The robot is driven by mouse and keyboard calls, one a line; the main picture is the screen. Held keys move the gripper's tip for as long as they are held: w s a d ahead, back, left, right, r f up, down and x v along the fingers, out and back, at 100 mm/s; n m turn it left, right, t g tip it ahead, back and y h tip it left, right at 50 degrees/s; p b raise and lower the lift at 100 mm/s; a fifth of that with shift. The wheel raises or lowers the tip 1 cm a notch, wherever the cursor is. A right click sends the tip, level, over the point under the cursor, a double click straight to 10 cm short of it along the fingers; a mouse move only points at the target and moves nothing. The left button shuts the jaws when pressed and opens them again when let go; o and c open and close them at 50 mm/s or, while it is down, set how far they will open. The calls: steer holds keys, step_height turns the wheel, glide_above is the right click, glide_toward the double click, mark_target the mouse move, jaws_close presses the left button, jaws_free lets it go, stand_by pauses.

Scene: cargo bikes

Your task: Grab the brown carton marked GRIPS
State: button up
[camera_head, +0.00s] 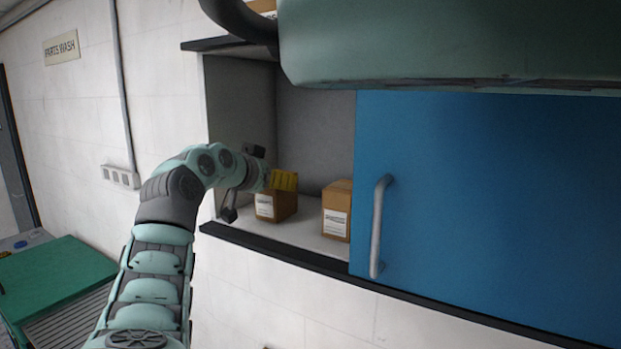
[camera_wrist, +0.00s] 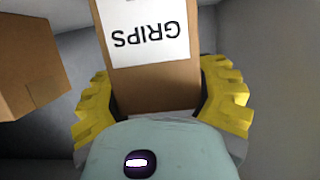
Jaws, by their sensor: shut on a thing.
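The brown carton marked GRIPS (camera_wrist: 155,92) sits between the yellow fingers of my gripper (camera_wrist: 162,105) in the wrist view, its white label upside down there. In the head view this carton (camera_head: 284,206) is at the left of the open cabinet, and my gripper (camera_head: 284,181) reaches it from above and the left. My gripper is shut on the carton. The carton appears to be at the shelf's level; whether it touches the shelf I cannot tell. Part of its top is hidden by my fingers.
A second brown carton (camera_head: 337,209) with a white label stands to the right on the shelf (camera_head: 305,236). A blue door (camera_head: 470,200) with a grey handle (camera_head: 379,226) covers the cabinet's right side. A green-topped bench (camera_head: 55,272) is at lower left.

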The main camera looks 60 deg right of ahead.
steer(key=shift+r+b, duration=1.35)
steer(key=shift+b, duration=0.55)
steer(key=shift+s+a+r+b, duration=0.1)
steer(key=shift+a+r+b, duration=0.1)
steer(key=shift+r+b, duration=0.15)
steer(key=s+a+r+b, duration=0.1)
steer(key=s+a+b, duration=0.8)
steer(key=s+a, duration=0.2)
steer(key=shift+s+r+b, duration=0.15)
steer(key=shift+r+b, duration=0.1)
steer(key=shift+b, duration=0.05)
